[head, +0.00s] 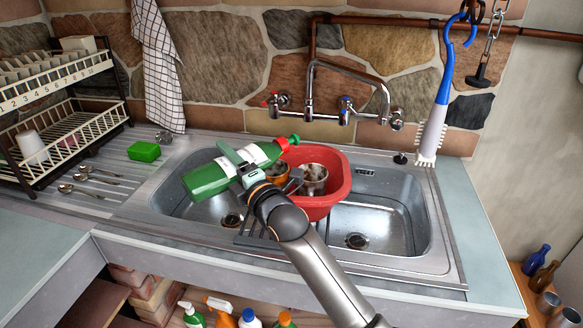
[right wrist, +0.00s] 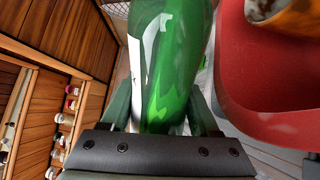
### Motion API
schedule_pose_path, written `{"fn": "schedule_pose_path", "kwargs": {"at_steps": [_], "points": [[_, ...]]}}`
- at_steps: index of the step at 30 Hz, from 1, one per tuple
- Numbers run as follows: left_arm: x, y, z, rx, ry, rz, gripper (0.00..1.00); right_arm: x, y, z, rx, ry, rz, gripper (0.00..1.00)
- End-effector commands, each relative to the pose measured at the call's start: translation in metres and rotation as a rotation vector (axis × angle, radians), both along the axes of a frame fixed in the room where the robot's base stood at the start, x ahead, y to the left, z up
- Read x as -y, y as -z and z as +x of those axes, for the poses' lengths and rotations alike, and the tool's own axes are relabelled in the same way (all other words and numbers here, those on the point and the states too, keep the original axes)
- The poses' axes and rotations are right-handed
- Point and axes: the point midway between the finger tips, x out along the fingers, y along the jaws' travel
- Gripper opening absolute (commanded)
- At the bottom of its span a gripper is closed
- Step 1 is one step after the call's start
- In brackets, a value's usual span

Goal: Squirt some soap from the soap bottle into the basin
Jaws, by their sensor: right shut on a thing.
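The green soap bottle (head: 208,180) has a white label and a red cap. My right gripper (head: 244,170) is shut on its middle and holds it tilted nearly flat over the sink, its cap end pointing right and slightly up. In the right wrist view the bottle (right wrist: 175,70) fills the space between the fingers, beside the red basin (right wrist: 265,95). My left gripper is out of view.
A double steel sink (head: 385,222) surrounds the basin. A wall tap (head: 345,72) rises behind it. A green sponge (head: 144,151) and several spoons (head: 95,177) lie on the left drainer by a dish rack (head: 75,140). A blue-and-white brush (head: 433,125) hangs at right.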

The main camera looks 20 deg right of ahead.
Motion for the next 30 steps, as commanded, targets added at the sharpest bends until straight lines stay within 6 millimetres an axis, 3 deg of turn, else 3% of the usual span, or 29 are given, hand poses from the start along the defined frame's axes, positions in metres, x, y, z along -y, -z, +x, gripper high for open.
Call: {"fn": "schedule_pose_path", "kwargs": {"at_steps": [30], "points": [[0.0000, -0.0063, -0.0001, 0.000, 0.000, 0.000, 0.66, 0.0045, -0.0067, 0.0038, -0.010, 0.001, 0.060, 0.00]]}}
